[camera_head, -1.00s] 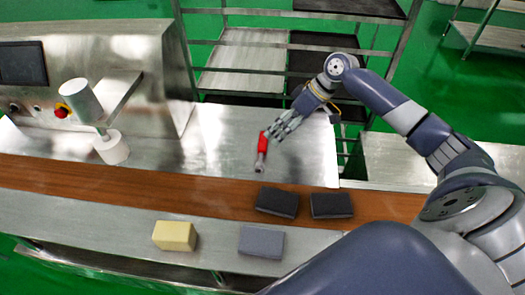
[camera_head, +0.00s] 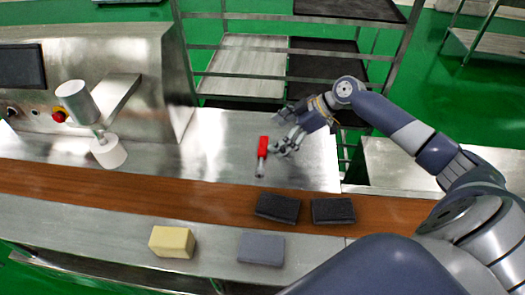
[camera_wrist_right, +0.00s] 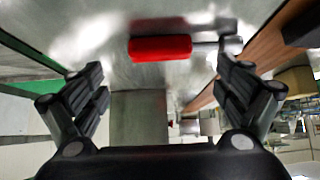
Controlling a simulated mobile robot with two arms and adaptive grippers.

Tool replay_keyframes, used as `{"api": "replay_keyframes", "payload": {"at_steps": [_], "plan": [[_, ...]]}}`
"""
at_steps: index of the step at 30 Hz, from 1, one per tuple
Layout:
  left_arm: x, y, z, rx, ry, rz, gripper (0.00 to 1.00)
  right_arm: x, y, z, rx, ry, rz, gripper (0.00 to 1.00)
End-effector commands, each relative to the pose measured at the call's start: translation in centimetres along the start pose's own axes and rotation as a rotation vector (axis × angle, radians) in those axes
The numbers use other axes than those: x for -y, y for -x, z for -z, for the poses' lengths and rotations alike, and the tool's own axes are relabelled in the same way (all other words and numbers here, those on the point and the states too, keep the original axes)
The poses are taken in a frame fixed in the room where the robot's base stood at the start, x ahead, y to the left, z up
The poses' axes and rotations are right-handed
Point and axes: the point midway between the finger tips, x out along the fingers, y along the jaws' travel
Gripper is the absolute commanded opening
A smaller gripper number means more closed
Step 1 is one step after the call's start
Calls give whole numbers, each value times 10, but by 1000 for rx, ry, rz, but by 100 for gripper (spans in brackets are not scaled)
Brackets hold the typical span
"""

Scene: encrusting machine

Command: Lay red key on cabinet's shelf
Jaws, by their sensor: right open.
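The red key (camera_head: 263,145), with a red handle and a grey metal shaft, lies flat on the bare steel worktop behind the brown strip. It also shows in the right wrist view (camera_wrist_right: 160,48), ahead of the fingers. My right gripper (camera_head: 277,132) is open and empty just to the right of the red handle. In the right wrist view its fingers (camera_wrist_right: 160,85) are spread wide with nothing between them. My left gripper is not in view. I cannot tell which structure is the cabinet with the shelf.
A steel machine with a white cylinder (camera_head: 77,100) and a red button (camera_head: 59,117) stands at left. Two dark blocks (camera_head: 277,207) lie on the brown strip. A yellow block (camera_head: 172,242) and a grey sponge (camera_head: 261,249) lie in front. A metal rack (camera_head: 240,62) stands behind.

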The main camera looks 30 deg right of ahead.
Motion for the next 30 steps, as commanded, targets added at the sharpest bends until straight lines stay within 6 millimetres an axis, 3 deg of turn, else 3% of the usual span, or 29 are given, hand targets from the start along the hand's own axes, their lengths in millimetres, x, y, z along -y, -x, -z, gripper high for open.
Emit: {"api": "replay_keyframes", "payload": {"at_steps": [10,19,26,29,30], "plan": [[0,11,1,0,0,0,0,1,-46,-4,0,-3,3,93],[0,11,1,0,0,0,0,0,-52,-6,2,-1,1,93],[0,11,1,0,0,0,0,1,-52,-6,2,-2,1,44],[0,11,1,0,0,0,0,1,-51,-6,2,-2,1,44],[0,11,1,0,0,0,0,1,-51,-6,2,-2,1,40]]}}
